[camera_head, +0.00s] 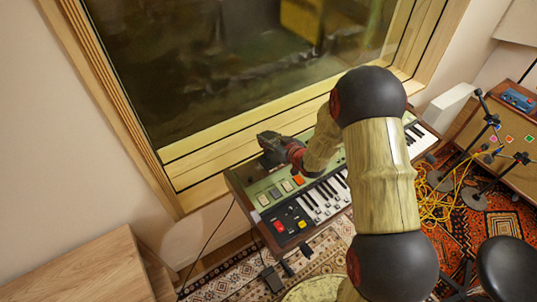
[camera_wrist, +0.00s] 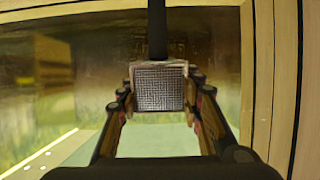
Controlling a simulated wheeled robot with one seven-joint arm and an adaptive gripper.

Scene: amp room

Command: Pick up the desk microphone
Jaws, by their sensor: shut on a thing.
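The desk microphone (camera_wrist: 159,87) shows in the wrist view as a small box with a pale rim and a square grey mesh face. The fingers of my gripper (camera_wrist: 158,100) close on it from the left and right. A dark upright bar (camera_wrist: 157,32) shows directly above it; I cannot tell whether it is part of the microphone. In the head view my gripper (camera_head: 270,146) is over the back left of the green keyboard, in front of the window. There the microphone cannot be told apart from the dark gripper.
The green keyboard (camera_head: 263,200) stands below my arm, against the wooden window frame (camera_head: 210,160). A wooden surface (camera_head: 85,270) is at the lower left. Microphone stands (camera_head: 482,150), yellow cables (camera_head: 432,205) and a black round seat (camera_head: 508,268) are on the right.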

